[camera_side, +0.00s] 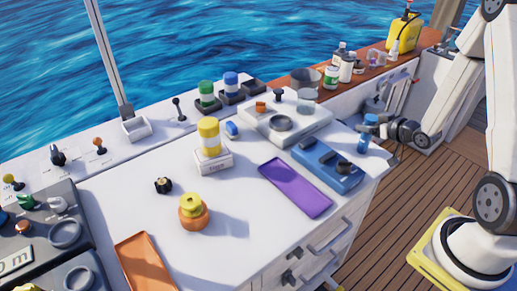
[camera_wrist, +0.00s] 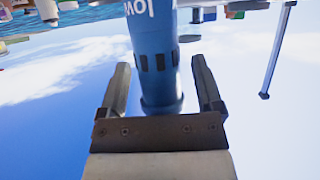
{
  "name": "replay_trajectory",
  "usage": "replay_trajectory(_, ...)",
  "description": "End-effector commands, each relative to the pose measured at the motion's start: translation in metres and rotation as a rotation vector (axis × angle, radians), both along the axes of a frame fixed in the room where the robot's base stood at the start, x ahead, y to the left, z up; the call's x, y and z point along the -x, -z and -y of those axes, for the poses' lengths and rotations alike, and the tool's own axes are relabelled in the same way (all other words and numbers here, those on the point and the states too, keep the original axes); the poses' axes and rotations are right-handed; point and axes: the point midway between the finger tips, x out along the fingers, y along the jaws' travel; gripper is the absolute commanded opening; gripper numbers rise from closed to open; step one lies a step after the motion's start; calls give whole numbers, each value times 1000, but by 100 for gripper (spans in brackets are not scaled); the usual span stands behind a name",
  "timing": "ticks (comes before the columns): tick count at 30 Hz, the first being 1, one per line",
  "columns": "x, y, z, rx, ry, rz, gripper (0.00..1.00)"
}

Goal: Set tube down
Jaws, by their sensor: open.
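A blue tube (camera_wrist: 153,45) with white lettering stands between my gripper's fingers in the wrist view. In the side view the blue tube (camera_side: 363,146) is small, near the right corner of the white counter (camera_side: 240,262), and looks upright. My gripper (camera_side: 372,131) reaches it from the right and partly covers it. In the wrist view my gripper (camera_wrist: 162,85) is open, with a finger on each side of the tube and gaps visible beside its lower end. Whether the tube's base touches the counter cannot be told.
A blue tray (camera_side: 315,159) with dark parts and a purple tray (camera_side: 294,187) lie left of the tube. A white block holds a yellow cylinder (camera_side: 208,137). An orange knob piece (camera_side: 194,216) and orange tray (camera_side: 145,265) are nearer. Bottles (camera_side: 346,68) stand on the wooden ledge behind.

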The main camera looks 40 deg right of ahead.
Motion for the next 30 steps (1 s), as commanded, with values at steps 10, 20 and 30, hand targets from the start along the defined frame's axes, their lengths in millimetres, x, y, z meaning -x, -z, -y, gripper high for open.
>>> replay_trajectory(10,10,-7,0,1,2,0,84)
replay_trajectory(20,49,-24,-3,0,3,0,84)
replay_trajectory(30,69,-32,-6,0,1,1,84)
